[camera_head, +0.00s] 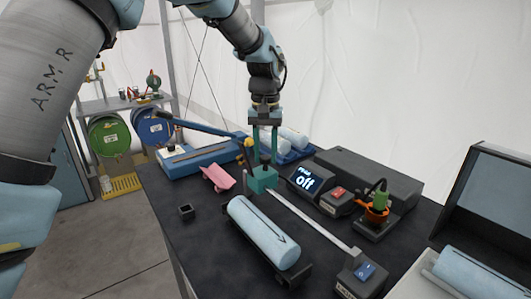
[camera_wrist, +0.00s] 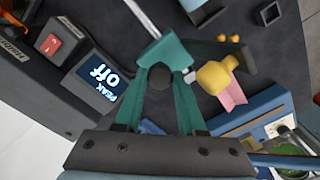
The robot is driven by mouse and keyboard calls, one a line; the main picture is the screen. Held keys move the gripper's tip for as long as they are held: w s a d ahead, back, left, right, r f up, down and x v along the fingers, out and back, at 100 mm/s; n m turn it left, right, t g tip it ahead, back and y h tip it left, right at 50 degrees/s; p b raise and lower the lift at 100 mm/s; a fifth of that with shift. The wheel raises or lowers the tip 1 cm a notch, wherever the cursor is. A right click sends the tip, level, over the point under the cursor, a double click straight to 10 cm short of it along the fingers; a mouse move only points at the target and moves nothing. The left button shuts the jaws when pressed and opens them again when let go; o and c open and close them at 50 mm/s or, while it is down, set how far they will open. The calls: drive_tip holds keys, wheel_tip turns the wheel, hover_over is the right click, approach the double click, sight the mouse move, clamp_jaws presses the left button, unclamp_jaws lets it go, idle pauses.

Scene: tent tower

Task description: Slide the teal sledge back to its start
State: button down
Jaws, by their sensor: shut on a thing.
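The teal sledge (camera_head: 262,181) is a small block at the far end of a straight metal rail (camera_head: 312,218). The rail runs toward the front right, to a box with a blue switch (camera_head: 365,271). My gripper (camera_head: 263,152) points down from above with its teal fingers on the sledge's dark knob. In the wrist view, my gripper (camera_wrist: 160,78) has its fingertips on both sides of this round dark knob, and the teal sledge (camera_wrist: 171,50) lies beneath. The fingers hide part of the sledge.
A light blue roll (camera_head: 265,232) with an arrow lies in a dark cradle alongside the rail. A display reading "PEAK off" (camera_head: 305,180) stands right of the sledge. A pink piece (camera_head: 218,179) and a blue lever tool (camera_head: 195,154) lie left. A yellow knob stands close to my gripper.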

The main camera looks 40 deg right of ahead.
idle(0.4)
drive_tip(key=s+a+b, duration=0.1)
drive_tip(key=s, duration=2.5)
drive_tip(key=shift+s+a+b, duration=0.25)
drive_tip(key=shift+b, duration=0.15)
drive_tip(key=c, duration=0.5)
unclamp_jaws()
drive_tip(key=shift+r, duration=0.1)
wheel_tip(320, 180, up, 11)
drive_tip(key=b, duration=0.1)
drive_tip(key=shift+b, duration=0.4)
drive_tip(key=shift+f, duration=0.2)
